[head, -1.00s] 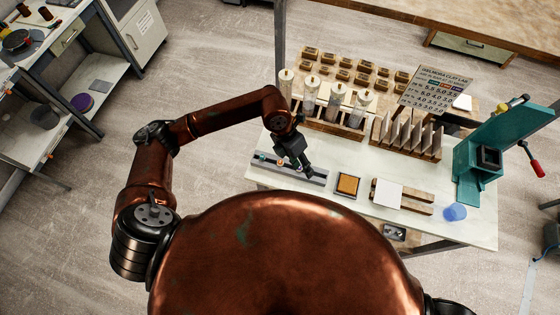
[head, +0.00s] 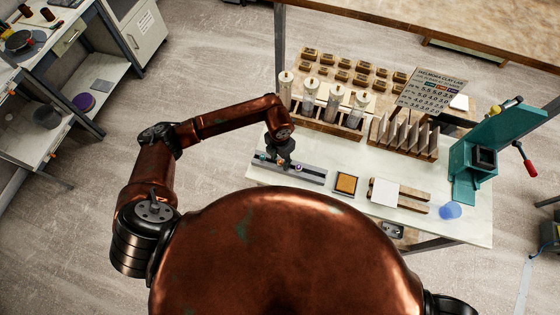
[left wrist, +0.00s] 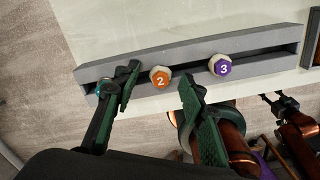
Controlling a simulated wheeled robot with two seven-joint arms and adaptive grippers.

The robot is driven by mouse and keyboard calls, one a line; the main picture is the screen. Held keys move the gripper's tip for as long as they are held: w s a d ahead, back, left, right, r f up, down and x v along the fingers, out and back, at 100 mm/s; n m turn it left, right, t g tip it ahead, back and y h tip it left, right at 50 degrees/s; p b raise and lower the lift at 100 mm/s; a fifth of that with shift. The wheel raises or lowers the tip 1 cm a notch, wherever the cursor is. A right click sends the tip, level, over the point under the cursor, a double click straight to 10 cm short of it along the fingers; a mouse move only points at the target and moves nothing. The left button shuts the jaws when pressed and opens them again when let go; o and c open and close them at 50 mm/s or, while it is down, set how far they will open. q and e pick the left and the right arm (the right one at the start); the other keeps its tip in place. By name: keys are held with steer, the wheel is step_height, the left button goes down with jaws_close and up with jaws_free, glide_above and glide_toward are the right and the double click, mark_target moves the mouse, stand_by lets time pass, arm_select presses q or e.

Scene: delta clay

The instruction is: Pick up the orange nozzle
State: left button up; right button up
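The orange nozzle (left wrist: 160,77), a pale hex piece with an orange face marked 2, sits in the slot of a grey rail (left wrist: 262,43) in the left wrist view. My left gripper (left wrist: 159,84) is open there, one finger on each side of the nozzle; I cannot tell whether either finger touches it. In the head view my left gripper (head: 284,160) points down over the rail (head: 312,177) and largely hides the orange nozzle.
A purple nozzle (left wrist: 220,65) marked 3 sits close by in the same rail, just beyond the right finger. Tall clay tubes (head: 309,98) stand in a rack behind. An orange pad (head: 346,184), a white tile (head: 385,192) and a teal press (head: 473,160) stand to the right.

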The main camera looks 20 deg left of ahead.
arm_select(q)
steer(key=c, duration=1)
